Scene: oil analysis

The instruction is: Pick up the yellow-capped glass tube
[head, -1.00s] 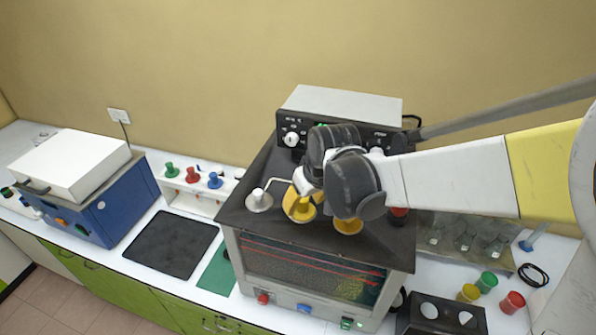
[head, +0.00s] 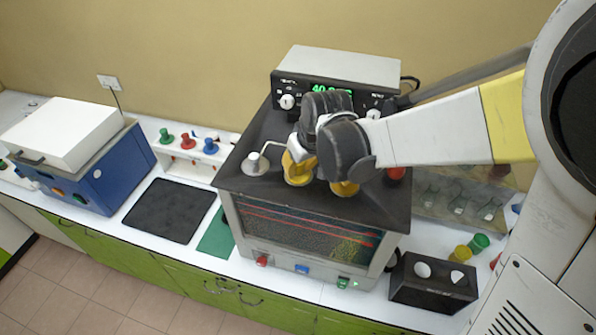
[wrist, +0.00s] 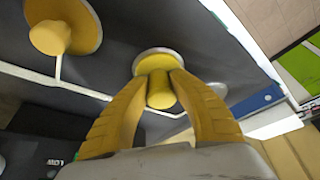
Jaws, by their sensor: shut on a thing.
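The yellow-capped glass tube sits in the dark top of the bath box, with its yellow cap (wrist: 160,92) and a pale round flange showing in the wrist view. My gripper (wrist: 158,78) has its two yellow fingers shut on this cap, one on each side. In the head view my gripper (head: 293,160) is at the bath top, and the cap's yellow rim (head: 299,180) shows below it. The glass part is hidden inside the bath. A second yellow cap (head: 344,188) stands just right of it, also seen large at upper left in the wrist view (wrist: 50,36).
The bath box (head: 310,232) has a white stopper (head: 255,163) and bent rod at left, a red cap (head: 396,173) at right and a control unit (head: 342,72) behind. A black holder (head: 432,285) stands at right. A black mat (head: 170,210) lies at left.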

